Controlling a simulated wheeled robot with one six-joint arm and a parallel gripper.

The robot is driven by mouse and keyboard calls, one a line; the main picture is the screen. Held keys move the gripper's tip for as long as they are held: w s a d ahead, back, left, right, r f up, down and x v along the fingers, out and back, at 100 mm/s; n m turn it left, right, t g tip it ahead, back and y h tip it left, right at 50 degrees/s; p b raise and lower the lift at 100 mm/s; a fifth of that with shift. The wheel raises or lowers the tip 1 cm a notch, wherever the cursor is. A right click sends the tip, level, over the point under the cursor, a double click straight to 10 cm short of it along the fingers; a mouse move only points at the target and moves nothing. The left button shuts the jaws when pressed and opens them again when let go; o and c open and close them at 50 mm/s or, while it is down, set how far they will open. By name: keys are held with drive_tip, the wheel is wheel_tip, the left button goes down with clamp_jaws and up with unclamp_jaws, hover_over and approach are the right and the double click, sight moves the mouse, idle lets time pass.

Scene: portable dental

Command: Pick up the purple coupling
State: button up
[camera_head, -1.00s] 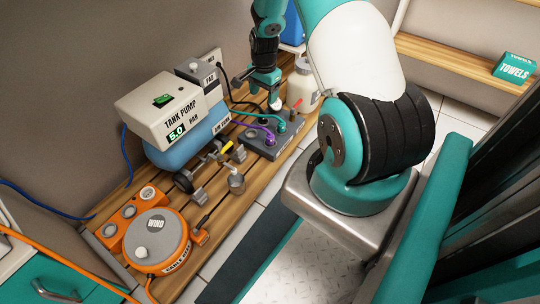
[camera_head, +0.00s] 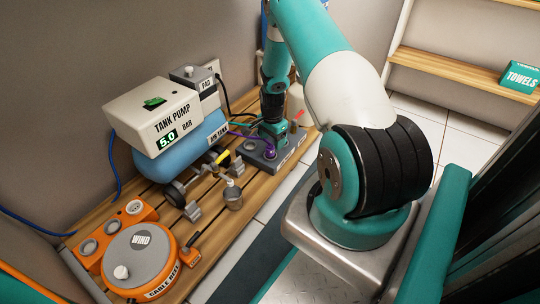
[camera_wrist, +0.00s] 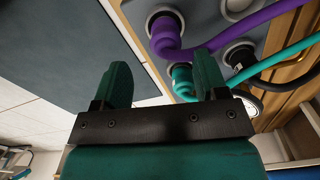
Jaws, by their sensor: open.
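The purple coupling (camera_wrist: 166,32) sits in a dark round socket with its purple hose bending off to the right in the wrist view. In the head view the purple coupling (camera_head: 270,153) shows on the grey block, just below my gripper (camera_head: 272,133). In the wrist view my gripper (camera_wrist: 163,80) is open, with its two green fingers spread and nothing held. The coupling lies ahead of the fingertips, in line with the gap between them, and apart from them.
A teal coupling (camera_wrist: 182,82) with a teal hose is close beside the right finger. A dark coupling (camera_wrist: 238,56) sits in another socket. The tank pump (camera_head: 158,112) and orange cable reel (camera_head: 140,258) stand left on the wooden bench (camera_head: 232,238).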

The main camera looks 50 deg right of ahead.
sight(270, 145)
drive_tip(key=f+b, duration=0.4)
drive_tip(key=f, duration=0.1)
drive_tip(key=shift+w+f, duration=0.1)
drive_tip(key=shift+w, duration=0.25)
drive_tip(key=shift+c, duration=0.2)
drive_tip(key=c, duration=1)
